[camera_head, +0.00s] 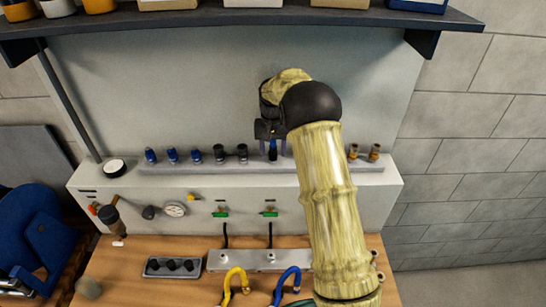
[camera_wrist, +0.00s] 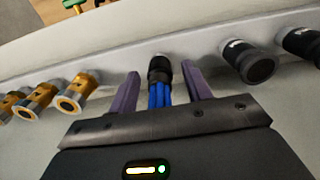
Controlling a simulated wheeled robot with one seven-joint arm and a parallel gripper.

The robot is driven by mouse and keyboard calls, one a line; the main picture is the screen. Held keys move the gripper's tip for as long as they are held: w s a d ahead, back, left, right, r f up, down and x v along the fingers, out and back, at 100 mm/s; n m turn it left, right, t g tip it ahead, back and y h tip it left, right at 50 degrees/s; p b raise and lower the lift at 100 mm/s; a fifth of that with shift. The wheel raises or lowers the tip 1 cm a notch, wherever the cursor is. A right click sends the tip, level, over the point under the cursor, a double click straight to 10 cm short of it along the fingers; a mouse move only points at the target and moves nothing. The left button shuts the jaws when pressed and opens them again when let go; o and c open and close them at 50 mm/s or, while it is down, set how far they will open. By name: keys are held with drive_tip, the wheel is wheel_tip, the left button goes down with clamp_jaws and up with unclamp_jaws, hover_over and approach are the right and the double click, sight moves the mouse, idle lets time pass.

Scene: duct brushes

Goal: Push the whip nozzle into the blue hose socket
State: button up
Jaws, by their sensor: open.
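The whip nozzle, a black collar with several blue strands, stands on the rack ledge; it shows in the wrist view (camera_wrist: 158,80) and small in the head view (camera_head: 273,153). My gripper (camera_head: 272,149) is open at it. In the wrist view my gripper's purple fingers (camera_wrist: 161,92) are on either side of the nozzle, with a visible gap on each side. The blue hose (camera_head: 288,284) curves up from the wooden bench in the head view, right of the yellow hose (camera_head: 234,284). Its socket opening cannot be made out.
On the ledge (camera_head: 165,168) stand blue nozzles (camera_head: 172,156), black nozzles (camera_head: 242,153) and brass nozzles (camera_head: 375,152). Black nozzles (camera_wrist: 250,62) and brass ones (camera_wrist: 77,95) flank my gripper in the wrist view. A shelf (camera_head: 230,17) overhangs the back panel. A grey tray (camera_head: 153,271) lies on the bench.

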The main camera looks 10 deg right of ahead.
drive_tip(key=shift+f, duration=0.7)
idle(0.8)
clamp_jaws()
drive_tip(key=shift+r, duration=0.15)
drive_tip(key=shift+r+p, duration=0.95)
drive_tip(key=shift+r, duration=0.15)
